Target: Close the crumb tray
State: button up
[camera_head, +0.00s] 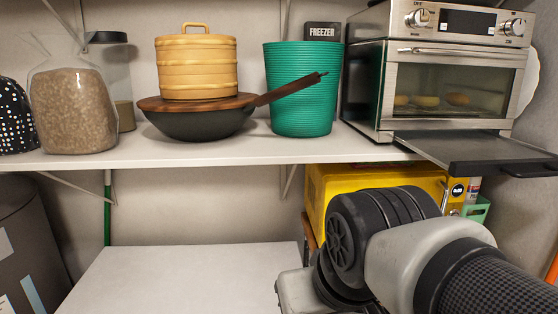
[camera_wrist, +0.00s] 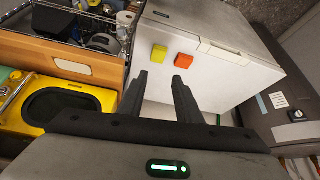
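The crumb tray (camera_head: 470,151) is a dark flat sheet sticking far out from under the steel toaster oven (camera_head: 452,85), past the shelf's front edge. Its black front lip (camera_head: 505,164) is at the right in the head view. My gripper (camera_wrist: 161,76) shows in the wrist view with its two dark fingers apart and nothing between them. In the head view my arm is in front of and below the shelf, lower left of the tray. The fingers are not clear there. The tray does not show in the wrist view.
A yellow box (camera_head: 330,185) is under the shelf near my arm. The wrist view shows a white appliance (camera_wrist: 210,60) beyond the fingers.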

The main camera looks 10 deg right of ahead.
aim_at(463, 153)
jog(key=z, duration=0.45)
jog(key=k+z, duration=0.1)
jog(key=z, duration=0.35)
jog(key=k+z, duration=0.1)
jog(key=z, duration=0.8)
jog(key=k, duration=0.15)
jog(key=i+l, duration=0.1)
jog(key=i, duration=0.1)
